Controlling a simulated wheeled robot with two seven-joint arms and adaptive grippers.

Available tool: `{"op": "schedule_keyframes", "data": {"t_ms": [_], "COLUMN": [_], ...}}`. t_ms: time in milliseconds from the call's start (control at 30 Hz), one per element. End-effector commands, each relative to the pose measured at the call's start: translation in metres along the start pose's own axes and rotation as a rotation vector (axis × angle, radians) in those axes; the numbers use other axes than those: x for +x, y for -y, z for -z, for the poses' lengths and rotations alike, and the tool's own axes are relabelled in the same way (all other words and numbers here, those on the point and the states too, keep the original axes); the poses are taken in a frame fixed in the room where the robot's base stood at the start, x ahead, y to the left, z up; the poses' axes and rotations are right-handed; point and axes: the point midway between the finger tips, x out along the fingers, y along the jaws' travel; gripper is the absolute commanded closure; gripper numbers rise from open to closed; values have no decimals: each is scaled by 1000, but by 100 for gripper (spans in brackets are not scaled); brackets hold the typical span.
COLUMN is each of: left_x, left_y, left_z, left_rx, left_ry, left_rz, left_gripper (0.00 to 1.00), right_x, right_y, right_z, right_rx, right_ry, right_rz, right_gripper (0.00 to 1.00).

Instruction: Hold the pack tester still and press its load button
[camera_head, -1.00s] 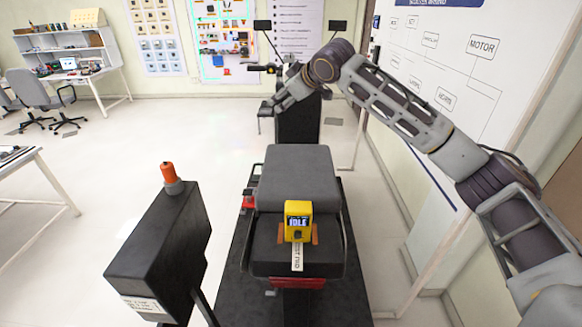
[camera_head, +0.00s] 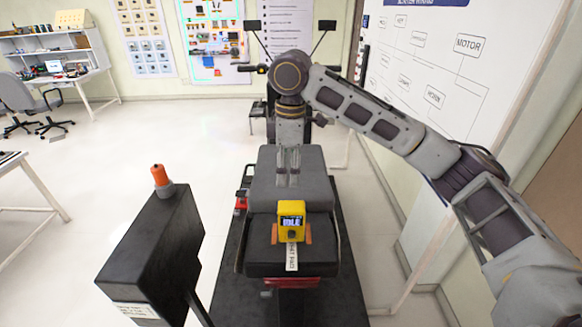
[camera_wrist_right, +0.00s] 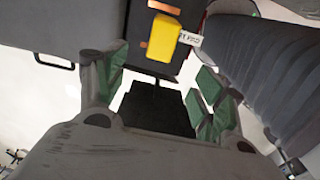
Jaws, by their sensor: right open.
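The yellow pack tester (camera_head: 291,225) stands on the dark front part of the scooter seat in the head view. Its small screen reads IDLE, with a dark round spot below it that may be the load button. An orange piece shows on each side of its base. It also shows at the top of the right wrist view (camera_wrist_right: 163,38). My right gripper (camera_head: 288,180) points down over the seat behind the tester, apart from it. In the right wrist view its green-padded fingers (camera_wrist_right: 160,88) are spread, with nothing between them. My left gripper is not in view.
The grey seat (camera_head: 318,188) rests on a black scooter deck (camera_head: 345,295). A white label strip (camera_head: 292,257) hangs in front of the tester. A dark box with an orange knob (camera_head: 160,250) stands at the left. A whiteboard (camera_head: 440,75) is close on the right.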

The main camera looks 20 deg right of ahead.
Motion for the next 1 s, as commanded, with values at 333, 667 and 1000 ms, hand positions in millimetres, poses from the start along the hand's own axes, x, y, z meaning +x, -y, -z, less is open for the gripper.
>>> {"op": "schedule_keyframes", "data": {"t_ms": [333, 667, 1000], "left_x": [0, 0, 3], "left_y": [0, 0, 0], "left_z": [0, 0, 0], "left_rx": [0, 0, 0], "left_ry": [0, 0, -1], "left_rz": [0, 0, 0], "left_gripper": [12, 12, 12], "right_x": [0, 3, 22], "right_y": [1, 1, 2], "right_z": [-8, -7, -8], "right_rx": [-24, -23, -24], "right_ry": [34, 32, 33], "right_rz": [6, 6, 8], "right_gripper": [30, 30, 30]}}
